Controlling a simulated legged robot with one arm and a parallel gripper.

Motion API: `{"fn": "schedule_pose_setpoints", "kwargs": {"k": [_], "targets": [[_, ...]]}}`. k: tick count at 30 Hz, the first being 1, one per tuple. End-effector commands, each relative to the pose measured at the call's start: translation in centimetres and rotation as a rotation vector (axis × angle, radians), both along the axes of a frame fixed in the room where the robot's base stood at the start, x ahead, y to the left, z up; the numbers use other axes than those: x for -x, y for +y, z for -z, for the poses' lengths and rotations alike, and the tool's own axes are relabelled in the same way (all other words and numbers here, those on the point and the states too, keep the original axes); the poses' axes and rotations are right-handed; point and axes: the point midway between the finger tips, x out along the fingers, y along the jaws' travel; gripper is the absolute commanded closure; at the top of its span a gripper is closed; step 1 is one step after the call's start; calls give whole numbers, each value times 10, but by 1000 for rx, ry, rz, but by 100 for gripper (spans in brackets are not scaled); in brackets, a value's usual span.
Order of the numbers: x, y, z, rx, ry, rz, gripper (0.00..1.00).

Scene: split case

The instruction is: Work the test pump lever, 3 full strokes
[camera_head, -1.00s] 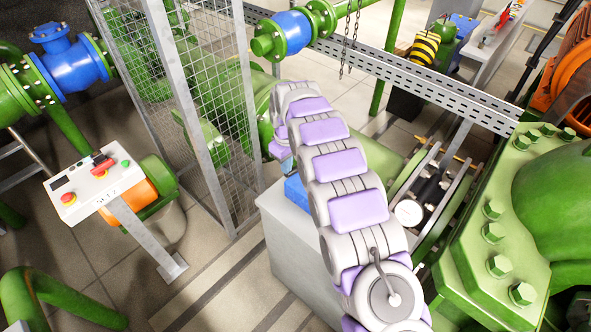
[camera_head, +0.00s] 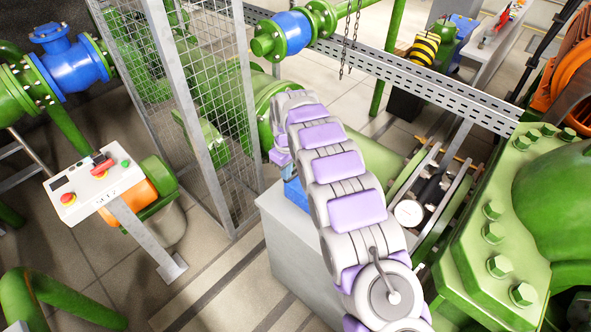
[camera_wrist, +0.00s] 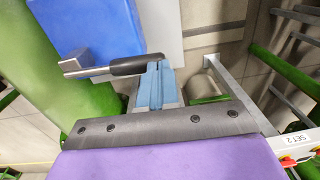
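The test pump is a blue block (camera_wrist: 85,25) at the top left of the wrist view; a bit of it (camera_head: 296,194) shows beside my arm in the head view. Its lever has a bare metal rod (camera_wrist: 76,63) and a black grip (camera_wrist: 135,66). My gripper (camera_wrist: 157,64) has pale blue fingers that lie close together with only a thin seam between them. The fingertips meet or overlap the right end of the black grip, which lies across them. I cannot see the grip clamped between them. In the head view my arm hides the gripper and lever.
The pump stands on a grey cabinet (camera_head: 288,245). A mesh fence (camera_head: 205,120) and a SET 2 control box (camera_head: 92,184) are to the left. A large green flanged housing (camera_head: 490,250) is close on the right. Floor is open at front left.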

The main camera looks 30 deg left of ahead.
Motion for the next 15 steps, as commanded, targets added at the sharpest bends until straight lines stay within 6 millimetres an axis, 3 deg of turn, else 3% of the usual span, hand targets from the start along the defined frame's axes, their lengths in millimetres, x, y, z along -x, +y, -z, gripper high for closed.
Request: {"fn": "schedule_pose_setpoints", "kwargs": {"k": [15], "targets": [[1,-1,22,2,2,2,100]]}}
